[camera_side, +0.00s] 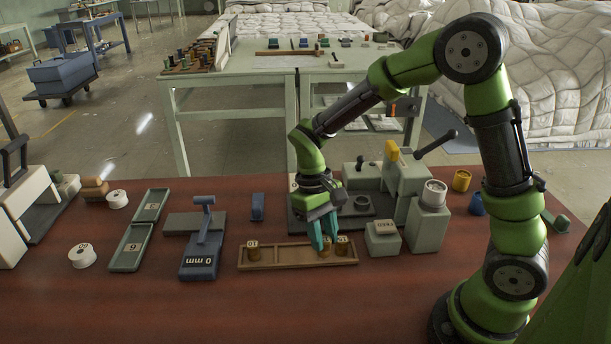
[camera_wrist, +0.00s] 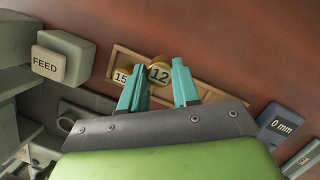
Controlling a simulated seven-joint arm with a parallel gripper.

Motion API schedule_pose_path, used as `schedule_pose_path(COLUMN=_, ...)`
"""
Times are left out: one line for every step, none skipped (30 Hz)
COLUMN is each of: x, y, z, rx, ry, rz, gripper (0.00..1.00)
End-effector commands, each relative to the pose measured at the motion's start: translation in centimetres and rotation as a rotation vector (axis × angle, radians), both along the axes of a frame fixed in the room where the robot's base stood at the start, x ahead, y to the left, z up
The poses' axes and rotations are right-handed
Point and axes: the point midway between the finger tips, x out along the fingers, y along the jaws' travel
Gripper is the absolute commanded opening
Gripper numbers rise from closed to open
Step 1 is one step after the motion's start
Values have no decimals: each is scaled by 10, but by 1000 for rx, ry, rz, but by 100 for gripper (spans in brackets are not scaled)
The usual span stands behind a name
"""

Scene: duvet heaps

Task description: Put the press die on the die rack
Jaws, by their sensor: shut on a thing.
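The die rack (camera_side: 292,264) is a long, shallow wooden tray at the middle front of the table; part of it shows in the wrist view (camera_wrist: 207,92). My gripper (camera_side: 323,244) points down at the rack's right part, its teal fingers shut on a round brass press die marked 12 (camera_wrist: 159,73). That die is at the rack, low between the fingers; I cannot tell whether it touches the rack floor. A second brass die marked 15 (camera_wrist: 121,76) stands close beside it, at the rack's right end. Another brass die (camera_side: 252,247) stands at the rack's left end.
A FEED block (camera_side: 382,236) stands right of the rack, with the grey press (camera_side: 402,180) behind. A blue 0 mm gauge (camera_side: 199,262) lies to the left, near green trays (camera_side: 131,249) and white discs (camera_side: 82,256). The table front is clear.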

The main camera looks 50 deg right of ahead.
Motion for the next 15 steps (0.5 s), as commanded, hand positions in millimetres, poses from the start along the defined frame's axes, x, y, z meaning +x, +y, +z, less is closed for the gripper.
schedule_pose_path(x=15, y=2, z=-2, rx=-1, ry=0, rz=0, gripper=0)
schedule_pose_path(x=22, y=3, z=-3, rx=-1, ry=0, rz=0, gripper=0)
schedule_pose_path(x=31, y=4, z=-4, rx=-2, ry=0, rz=1, gripper=0)
schedule_pose_path(x=36, y=4, z=-4, rx=-1, ry=0, rz=0, gripper=0)
schedule_pose_path(x=42, y=5, z=-5, rx=-1, ry=0, rz=0, gripper=0)
schedule_pose_path(x=48, y=6, z=-5, rx=-1, ry=-1, rz=1, gripper=0)
schedule_pose_path(x=51, y=6, z=-5, rx=-1, ry=0, rz=1, gripper=0)
schedule_pose_path(x=54, y=7, z=-5, rx=0, ry=-1, rz=1, gripper=0)
schedule_pose_path(x=56, y=7, z=-5, rx=0, ry=-1, rz=1, gripper=0)
schedule_pose_path(x=58, y=7, z=-5, rx=0, ry=-1, rz=1, gripper=0)
schedule_pose_path(x=59, y=7, z=-5, rx=-1, ry=-1, rz=1, gripper=0)
schedule_pose_path(x=61, y=7, z=-6, rx=-1, ry=0, rz=1, gripper=0)
schedule_pose_path(x=63, y=8, z=-6, rx=-1, ry=0, rz=1, gripper=0)
schedule_pose_path(x=65, y=8, z=-6, rx=-1, ry=0, rz=1, gripper=0)
schedule_pose_path(x=69, y=8, z=-7, rx=-1, ry=-1, rz=1, gripper=0)
